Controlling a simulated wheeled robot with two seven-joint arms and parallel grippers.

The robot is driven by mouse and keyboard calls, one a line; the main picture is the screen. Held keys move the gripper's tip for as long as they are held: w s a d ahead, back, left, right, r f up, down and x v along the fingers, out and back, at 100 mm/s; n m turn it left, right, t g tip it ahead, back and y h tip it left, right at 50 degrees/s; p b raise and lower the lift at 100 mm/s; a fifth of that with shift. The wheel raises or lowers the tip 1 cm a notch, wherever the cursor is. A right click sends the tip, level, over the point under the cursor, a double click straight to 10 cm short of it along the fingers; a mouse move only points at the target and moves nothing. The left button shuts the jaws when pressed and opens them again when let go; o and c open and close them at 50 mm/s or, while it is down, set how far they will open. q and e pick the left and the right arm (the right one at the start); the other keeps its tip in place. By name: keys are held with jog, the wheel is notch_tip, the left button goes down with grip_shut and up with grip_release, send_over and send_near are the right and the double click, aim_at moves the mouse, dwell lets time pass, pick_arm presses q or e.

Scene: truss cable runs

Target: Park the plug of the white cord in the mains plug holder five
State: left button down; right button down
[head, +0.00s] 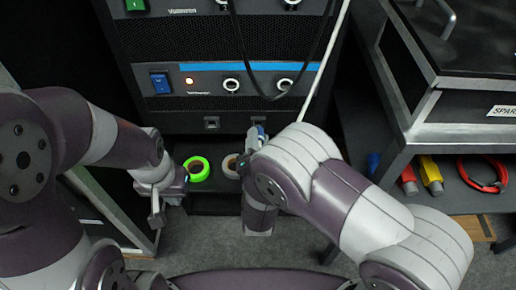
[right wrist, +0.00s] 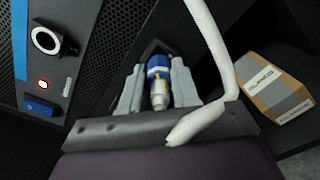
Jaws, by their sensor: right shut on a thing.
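My right gripper (right wrist: 157,95) is shut on a plug (right wrist: 159,70) with a blue collar and a metal-and-yellow body. It also shows small in the head view, where my right gripper (head: 254,142) is in front of the rack's lower edge. The white cord (right wrist: 221,55) runs down past the right finger and across the gripper's palm; where it joins the plug is not clear. In the head view the white cord (head: 327,60) hangs down at the rack's right side. My left gripper (head: 168,193) is low at the left, away from the plug; its jaw gap is unclear. I cannot pick out holder five.
The amplifier rack (head: 222,85) has a blue switch (head: 160,83) and round sockets. A green tape roll (head: 197,169) lies on a low shelf. A cardboard box (right wrist: 279,84) is at right in the wrist view. A dark case (head: 465,110) stands at right, with a red cable (head: 482,174) below.

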jog(key=shift+r, duration=0.1)
dwell(0.5)
jog(key=shift+p, duration=0.4)
jog(key=shift+p, duration=0.35)
jog(key=shift+w, duration=0.45)
jog(key=shift+p, duration=0.3)
dwell(0.4)
